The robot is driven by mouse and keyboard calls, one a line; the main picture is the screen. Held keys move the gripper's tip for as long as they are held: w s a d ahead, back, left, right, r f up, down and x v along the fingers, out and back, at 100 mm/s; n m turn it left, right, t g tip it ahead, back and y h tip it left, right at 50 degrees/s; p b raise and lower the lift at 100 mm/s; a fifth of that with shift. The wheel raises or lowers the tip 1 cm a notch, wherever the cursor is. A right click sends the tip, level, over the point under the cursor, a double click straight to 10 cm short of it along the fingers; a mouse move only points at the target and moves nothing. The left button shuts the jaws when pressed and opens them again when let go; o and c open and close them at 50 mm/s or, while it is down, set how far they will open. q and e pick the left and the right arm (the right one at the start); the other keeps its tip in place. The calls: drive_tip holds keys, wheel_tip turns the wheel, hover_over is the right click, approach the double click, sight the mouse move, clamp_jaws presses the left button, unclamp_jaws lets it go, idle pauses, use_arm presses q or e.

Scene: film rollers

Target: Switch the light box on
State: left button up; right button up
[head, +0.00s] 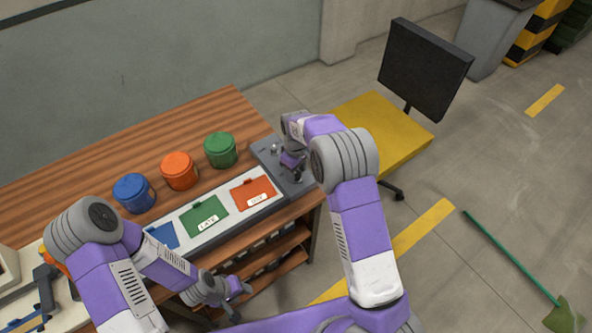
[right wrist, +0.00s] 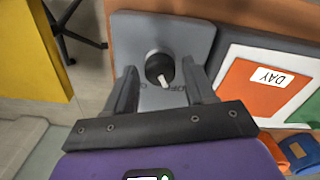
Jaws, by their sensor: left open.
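The light box (head: 232,221) lies along the front of the wooden table, with a pale top under blue, green and orange cards. A grey plate at its right end carries a round dark knob (right wrist: 160,69) with a white pointer, seen in the right wrist view. The pointer points toward the gripper's base, near small letters that are partly hidden. My right gripper (right wrist: 160,88) is open, its fingers on either side of the knob with visible gaps. In the head view my right gripper (head: 293,172) is over the plate. My left gripper (head: 240,291) is open and empty, before the table's front edge.
Blue (head: 133,193), orange (head: 179,170) and green (head: 220,149) canisters stand behind the light box. The orange card (right wrist: 262,88) reads DAY. A green broom (head: 510,258) lies on the floor.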

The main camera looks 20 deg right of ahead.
drive_tip(key=c, duration=0.8)
drive_tip(key=shift+m, duration=0.4)
drive_tip(key=shift+r+m+p, duration=0.1)
drive_tip(key=shift+m+p, duration=0.6)
drive_tip(key=shift+m, duration=0.3)
drive_tip(key=m+p, duration=0.1)
drive_tip(key=m, duration=0.1)
drive_tip(key=shift+m, duration=0.3)
drive_tip(key=m+p, duration=0.1)
drive_tip(key=m, duration=0.2)
drive_tip(key=shift+m, duration=0.3)
drive_tip(key=shift+m+p, duration=0.3)
drive_tip(key=shift+m, duration=1.1)
drive_tip(key=shift+w, duration=0.1)
